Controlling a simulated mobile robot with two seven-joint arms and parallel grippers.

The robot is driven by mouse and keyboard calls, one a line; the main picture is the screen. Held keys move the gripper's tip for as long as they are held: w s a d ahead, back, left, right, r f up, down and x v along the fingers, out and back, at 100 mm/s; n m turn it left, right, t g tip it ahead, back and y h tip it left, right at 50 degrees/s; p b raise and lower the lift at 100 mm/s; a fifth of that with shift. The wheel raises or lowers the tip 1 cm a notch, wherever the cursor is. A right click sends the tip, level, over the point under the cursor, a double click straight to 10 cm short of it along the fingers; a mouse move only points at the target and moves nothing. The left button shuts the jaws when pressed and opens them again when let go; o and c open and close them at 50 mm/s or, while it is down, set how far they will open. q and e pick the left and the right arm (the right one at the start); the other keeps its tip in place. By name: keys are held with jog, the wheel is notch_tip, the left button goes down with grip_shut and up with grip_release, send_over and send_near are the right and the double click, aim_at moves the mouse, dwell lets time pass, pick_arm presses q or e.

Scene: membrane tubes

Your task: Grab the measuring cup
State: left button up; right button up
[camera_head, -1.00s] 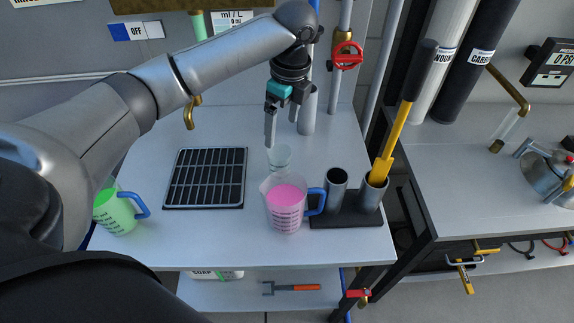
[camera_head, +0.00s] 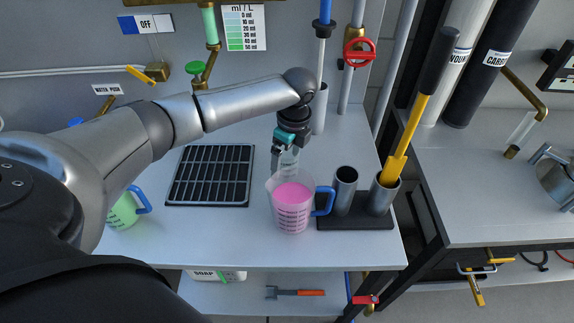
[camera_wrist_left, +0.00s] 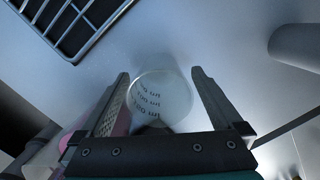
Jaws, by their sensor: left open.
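A small clear cup with dark volume markings (camera_wrist_left: 160,98) stands on the table. In the head view the clear cup (camera_head: 289,160) is mostly hidden behind my left gripper (camera_head: 284,163) and a pink-filled jug. In the left wrist view my left gripper (camera_wrist_left: 160,76) is open, with a finger on each side of the clear cup; I cannot tell whether they touch it. The pink-filled measuring jug (camera_head: 292,207) with a blue handle stands in front of it. A green-filled jug (camera_head: 122,211) stands at the left, partly behind my arm. My right gripper is not in view.
A black grid rack (camera_head: 210,176) lies left of the clear cup. A black holder (camera_head: 356,223) with two metal tubes stands right of the pink jug, and a yellow-handled tool (camera_head: 397,160) leans in one tube. The table behind the rack is clear.

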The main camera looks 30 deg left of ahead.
pick_arm(q)
notch_tip(320, 180, down, 2)
jog(key=shift+a, duration=0.15)
jog(key=c, duration=1.3)
jog(key=shift+r, duration=0.15)
